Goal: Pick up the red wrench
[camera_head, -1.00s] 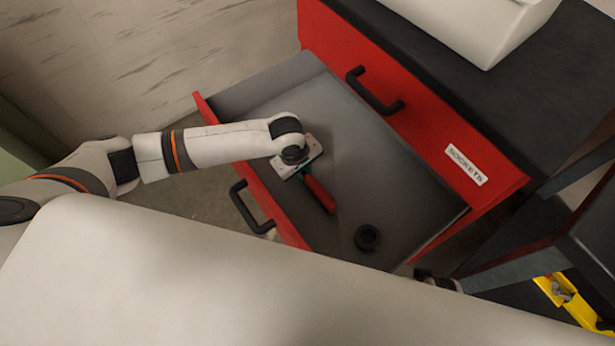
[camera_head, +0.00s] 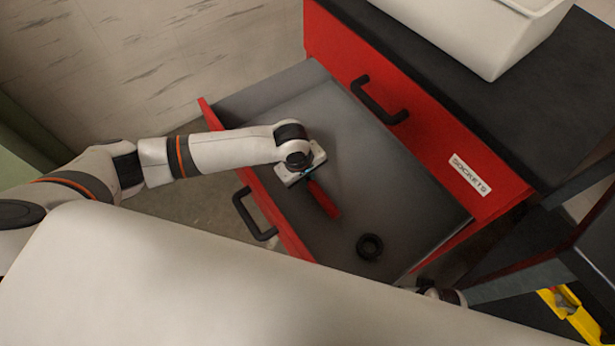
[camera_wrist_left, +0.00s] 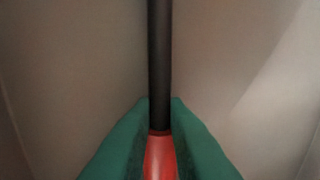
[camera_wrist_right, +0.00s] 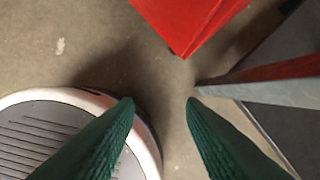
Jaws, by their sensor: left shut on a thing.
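The red wrench (camera_head: 322,199) is inside the open drawer, its red handle sticking out from under my left gripper (camera_head: 305,175). In the left wrist view, the green fingers (camera_wrist_left: 158,125) are closed on the wrench's red part (camera_wrist_left: 159,155), and a dark shaft (camera_wrist_left: 160,60) runs away from it. The wrench's other end is hidden under my wrist in the head view. I cannot tell whether the wrench touches the drawer floor. My right gripper (camera_wrist_right: 160,115) is open and empty above the floor in the right wrist view.
The grey drawer (camera_head: 345,120) has a red front and a black handle (camera_head: 252,215). A black ring (camera_head: 369,247) lies in it. The red cabinet carries a "SOCKETS" label (camera_head: 470,174) and a white bin (camera_head: 480,35) on top. A yellow item (camera_head: 575,318) is at lower right.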

